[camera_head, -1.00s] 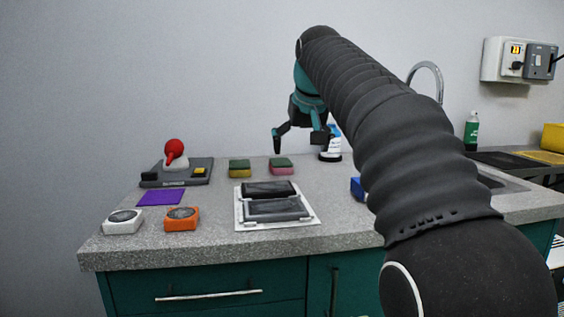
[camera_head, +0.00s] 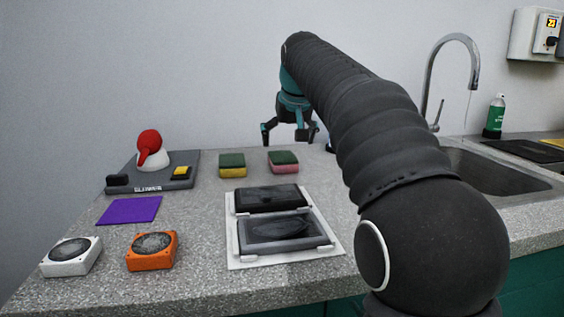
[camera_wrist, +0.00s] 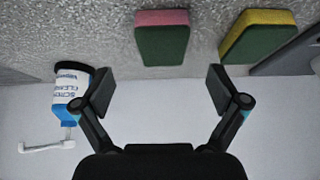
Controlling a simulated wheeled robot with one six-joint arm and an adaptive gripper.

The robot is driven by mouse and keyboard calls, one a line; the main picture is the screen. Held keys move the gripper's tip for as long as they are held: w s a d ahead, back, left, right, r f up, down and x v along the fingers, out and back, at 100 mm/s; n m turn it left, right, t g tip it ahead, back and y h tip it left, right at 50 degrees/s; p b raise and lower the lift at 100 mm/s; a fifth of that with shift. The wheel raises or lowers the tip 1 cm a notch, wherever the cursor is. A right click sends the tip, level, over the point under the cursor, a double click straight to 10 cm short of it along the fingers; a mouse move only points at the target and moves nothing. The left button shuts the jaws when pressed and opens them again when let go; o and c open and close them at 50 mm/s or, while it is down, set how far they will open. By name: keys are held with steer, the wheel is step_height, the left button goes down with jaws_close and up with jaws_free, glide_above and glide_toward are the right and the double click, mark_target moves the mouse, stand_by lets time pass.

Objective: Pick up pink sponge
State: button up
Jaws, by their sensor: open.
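The pink sponge (camera_head: 283,162) lies on the grey counter with its dark green scrub side up. In the wrist view the pink sponge (camera_wrist: 162,38) shows beyond the fingertips, a little left of centre. My gripper (camera_head: 290,138) is open and empty behind and above the sponge, near the wall. In the wrist view my gripper (camera_wrist: 163,88) has its fingers spread wide, apart from the sponge. A yellow sponge (camera_head: 232,166) with a green top lies left of the pink one, and it also shows in the wrist view (camera_wrist: 258,35).
A screen cleaner bottle (camera_wrist: 70,92) stands beside my left finger in the wrist view. A white tray (camera_head: 237,261) with dark panels lies in front of the sponges. A station with a red-topped item (camera_head: 150,143) stands left. The sink (camera_head: 495,172) is at right.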

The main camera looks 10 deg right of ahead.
mark_target(283, 156)
steer(key=x, duration=0.2)
steer(key=shift+w+f, duration=0.15)
steer(key=shift+f, duration=0.05)
steer(key=shift+w+r+x, duration=0.1)
steer(key=shift+w+x, duration=0.1)
steer(key=shift+x, duration=1.1)
steer(key=shift+w+r+x, duration=0.15)
steer(key=shift+x, duration=1.2)
steer(key=shift+a, duration=0.15)
steer(key=c, duration=0.8)
